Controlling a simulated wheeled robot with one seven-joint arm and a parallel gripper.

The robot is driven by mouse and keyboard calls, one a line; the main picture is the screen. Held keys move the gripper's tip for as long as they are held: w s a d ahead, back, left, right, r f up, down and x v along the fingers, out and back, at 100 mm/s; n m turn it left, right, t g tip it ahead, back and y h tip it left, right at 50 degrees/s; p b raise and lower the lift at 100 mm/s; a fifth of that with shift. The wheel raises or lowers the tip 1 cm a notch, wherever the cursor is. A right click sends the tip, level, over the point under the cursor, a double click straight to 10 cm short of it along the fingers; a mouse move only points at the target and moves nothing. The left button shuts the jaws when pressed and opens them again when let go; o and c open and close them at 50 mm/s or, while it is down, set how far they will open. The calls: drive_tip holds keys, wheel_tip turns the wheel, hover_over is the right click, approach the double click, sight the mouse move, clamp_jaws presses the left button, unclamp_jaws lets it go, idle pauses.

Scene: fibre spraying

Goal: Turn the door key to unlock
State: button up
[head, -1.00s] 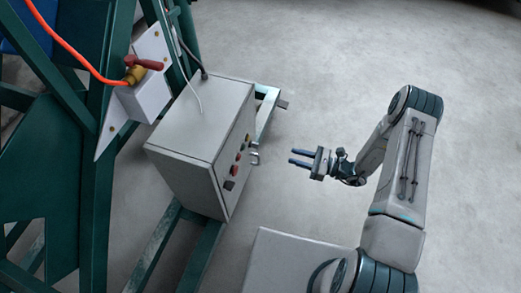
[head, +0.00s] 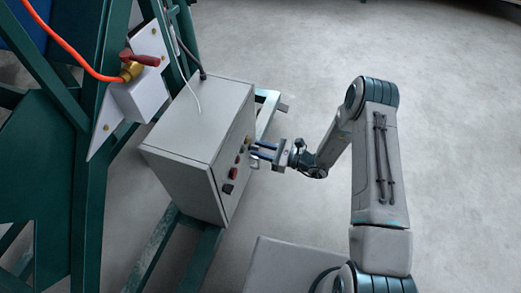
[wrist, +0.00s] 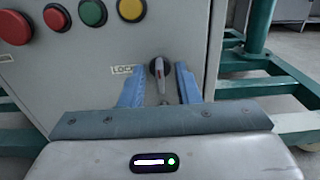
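The door key (wrist: 159,75) is a small grey handle on the front door of the grey control box (head: 190,120). In the wrist view it points roughly up and down, with a label reading "LOCK" (wrist: 122,70) to its left. My gripper (head: 258,152) is at the box's front face. In the wrist view its two blue fingers (wrist: 160,85) are apart, one on each side of the key, with a gap to it on both sides. In the head view the fingers hide the key.
Red, green and yellow buttons (wrist: 93,13) sit on the door above and left of the key. A green steel frame (head: 85,190) stands left of and under the box. A red-handled valve (head: 132,68) with an orange hose is at upper left. The floor at right is clear.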

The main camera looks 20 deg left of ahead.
clamp_jaws()
idle(0.3)
drive_tip(key=shift+w+f+m+p, duration=0.1)
drive_tip(key=shift+m+p, duration=0.85)
drive_tip(key=shift+m, duration=2.45)
drive_tip(key=shift+w+m+p, duration=0.1)
drive_tip(key=shift+m+p, duration=0.8)
drive_tip(key=shift+m, duration=2.8)
